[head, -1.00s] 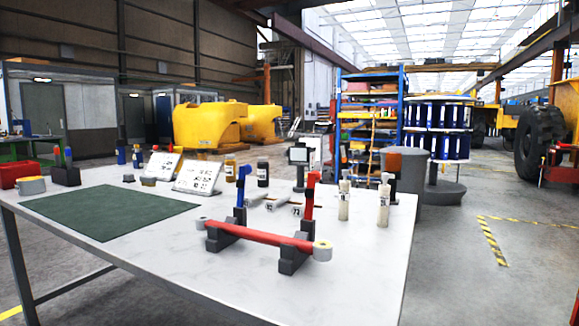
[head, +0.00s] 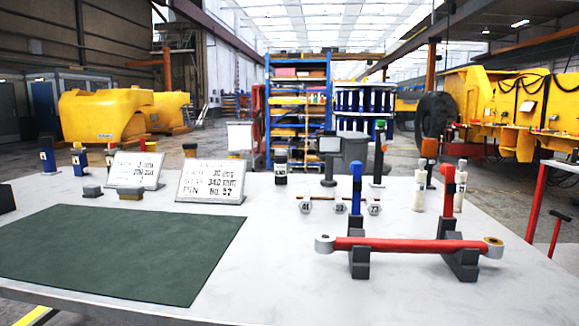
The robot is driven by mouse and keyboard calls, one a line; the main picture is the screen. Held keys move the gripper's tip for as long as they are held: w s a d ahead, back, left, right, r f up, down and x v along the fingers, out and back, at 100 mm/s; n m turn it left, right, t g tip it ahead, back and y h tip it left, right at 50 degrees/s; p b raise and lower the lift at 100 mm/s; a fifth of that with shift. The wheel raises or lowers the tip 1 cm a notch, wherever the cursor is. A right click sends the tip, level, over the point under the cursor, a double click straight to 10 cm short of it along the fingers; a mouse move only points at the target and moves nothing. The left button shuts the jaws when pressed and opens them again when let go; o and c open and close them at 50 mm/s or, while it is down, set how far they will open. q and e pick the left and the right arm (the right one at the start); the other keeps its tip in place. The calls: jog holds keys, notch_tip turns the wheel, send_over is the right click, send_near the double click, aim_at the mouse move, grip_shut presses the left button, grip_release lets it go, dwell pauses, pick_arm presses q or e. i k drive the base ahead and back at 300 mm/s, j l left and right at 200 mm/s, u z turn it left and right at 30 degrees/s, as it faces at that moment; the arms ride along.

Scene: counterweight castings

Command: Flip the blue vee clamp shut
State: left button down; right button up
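The blue vee clamp (head: 356,184) stands upright on the left dark vee block (head: 359,262), its arm pointing up and clear of the bar. A red bar (head: 410,245) with pale ring ends lies level across the left block and the right vee block (head: 461,264). The red clamp (head: 449,188) also stands upright, at the right block. Neither of my grippers shows in the head view.
The vee blocks stand on a white table (head: 300,270). A green mat (head: 115,252) lies at left. Behind are sign boards (head: 212,182), a dark bottle (head: 281,167), numbered pieces (head: 340,207) and pale bottles (head: 420,187). The tabletop between mat and bar is clear.

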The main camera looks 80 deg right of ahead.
aim_at(356, 168)
jog(key=i+z, duration=0.2)
jog(key=z, duration=0.2)
jog(key=i+j+z, duration=0.2)
jog(key=z, duration=0.2)
jog(key=i+j+z, duration=0.15)
jog(key=z, duration=0.25)
jog(key=i+j+z, duration=0.15)
jog(key=z, duration=0.2)
jog(key=j, duration=0.05)
